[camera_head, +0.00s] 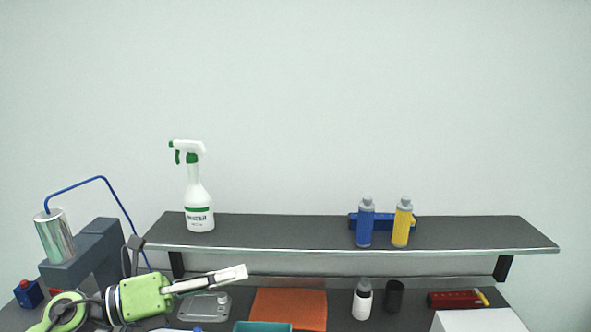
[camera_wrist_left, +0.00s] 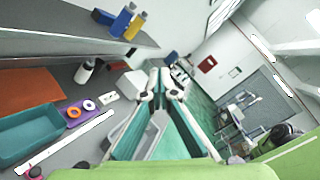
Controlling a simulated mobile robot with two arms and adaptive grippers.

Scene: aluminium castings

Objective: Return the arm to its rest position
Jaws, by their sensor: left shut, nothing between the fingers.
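My left arm comes in from the lower left of the head view, with a lime-green wrist. Its left gripper (camera_head: 243,272) points right, in front of the shelf's lower edge and above the bench. The fingers are together with nothing between them. In the left wrist view the left gripper (camera_wrist_left: 161,86) reaches up the middle of the picture, also empty. My right arm and its gripper show in neither view.
A shelf (camera_head: 300,232) holds a spray bottle (camera_head: 199,205), a blue bottle (camera_head: 365,225) and a yellow bottle (camera_head: 401,228). Below are a grey casting (camera_head: 204,306), orange mat (camera_head: 290,308), teal tray (camera_head: 262,327) and white bottle (camera_head: 362,302). A metal cylinder (camera_head: 54,238) stands left.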

